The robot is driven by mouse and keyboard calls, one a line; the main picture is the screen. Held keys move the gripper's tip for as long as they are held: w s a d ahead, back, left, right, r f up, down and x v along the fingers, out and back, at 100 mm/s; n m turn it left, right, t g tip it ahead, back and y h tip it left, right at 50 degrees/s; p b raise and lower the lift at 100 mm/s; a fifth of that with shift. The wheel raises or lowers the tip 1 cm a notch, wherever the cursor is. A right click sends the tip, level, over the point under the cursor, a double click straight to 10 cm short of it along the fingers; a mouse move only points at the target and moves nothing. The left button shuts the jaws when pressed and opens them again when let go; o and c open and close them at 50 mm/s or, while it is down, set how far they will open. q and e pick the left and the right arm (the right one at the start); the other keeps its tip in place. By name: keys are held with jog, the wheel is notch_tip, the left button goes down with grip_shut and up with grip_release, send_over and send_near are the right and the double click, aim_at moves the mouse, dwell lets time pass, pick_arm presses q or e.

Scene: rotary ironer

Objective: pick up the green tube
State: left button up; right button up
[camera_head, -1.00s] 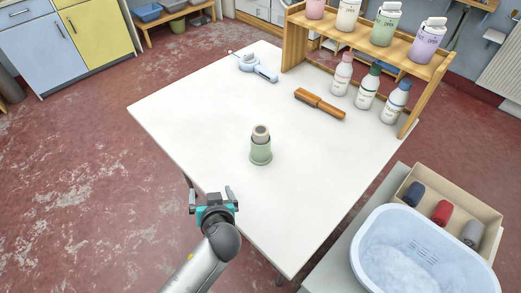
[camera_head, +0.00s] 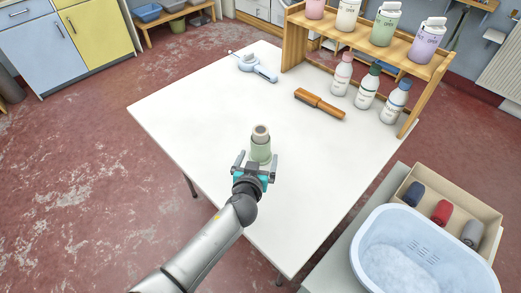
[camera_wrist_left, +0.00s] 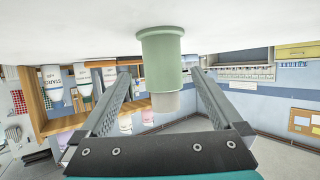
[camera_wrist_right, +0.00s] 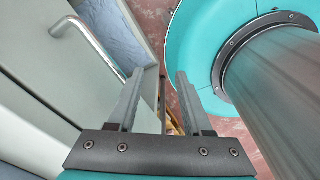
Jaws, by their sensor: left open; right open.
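The green tube (camera_head: 261,149) stands upright on the white table (camera_head: 215,110), with a paler, narrower piece showing at its top. My left gripper (camera_head: 257,163) is open, low over the table, with its fingers at the near side of the tube. In the left wrist view, which appears upside down, the tube (camera_wrist_left: 162,62) shows between and beyond the two open fingers (camera_wrist_left: 160,90). I cannot tell from this whether the fingers touch it. My right gripper (camera_wrist_right: 157,95) is open and empty in the right wrist view; it is not visible in the head view.
A brown brush (camera_head: 319,104) and a light blue tool (camera_head: 256,67) lie farther back. A wooden shelf (camera_head: 410,125) with several bottles stands at the back right. A blue basin (camera_head: 372,225) and a box (camera_head: 489,208) of rolled cloths sit at the right. The table's left part is clear.

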aim_at(260, 151)
pick_arm(q)
jog(key=shift+x, duration=1.1)
jog(key=shift+w+f, duration=0.1)
jog(key=shift+w, duration=0.6)
jog(key=shift+w+f, duration=0.15)
jog(key=shift+w, duration=0.55)
jog(key=shift+w+d+f, duration=0.25)
jog(key=shift+w+f, duration=0.05)
jog(key=shift+w, duration=0.35)
jog(key=shift+w+f, duration=0.15)
jog(key=shift+w, duration=0.25)
jog(key=c, duration=1.3)
